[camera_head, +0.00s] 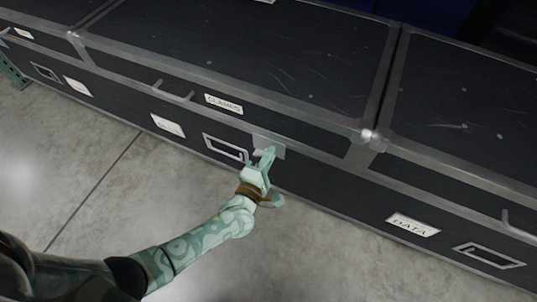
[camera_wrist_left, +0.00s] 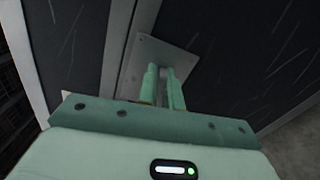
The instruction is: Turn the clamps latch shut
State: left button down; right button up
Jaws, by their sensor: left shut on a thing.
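The clamps case (camera_head: 235,50) is a black tote with metal edges and a label reading CLAMPS (camera_head: 224,104) on its front. Its latch (camera_head: 262,141) is a grey metal plate on the front seam, right of the label. The latch plate also shows in the left wrist view (camera_wrist_left: 166,52). My left gripper (camera_head: 268,153) is at the latch, shut on its turning part. In the left wrist view the two green fingers (camera_wrist_left: 163,88) meet the middle of the plate, and the gripped part is mostly hidden between them. My right gripper is not in view.
A handle (camera_head: 173,92) sits left of the CLAMPS label. A case with a DATA label (camera_head: 413,225) stands to the right, another case to the left. The concrete floor (camera_head: 75,180) in front is clear.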

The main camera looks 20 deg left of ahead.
pick_arm(q)
jog(key=shift+s+f+m, duration=0.15)
jog(key=shift+f+m, duration=0.15)
jog(key=shift+m, duration=0.5)
jog(key=c, duration=1.6)
grip_release()
jog(key=shift+o, duration=0.2)
jog(key=shift+r, duration=0.1)
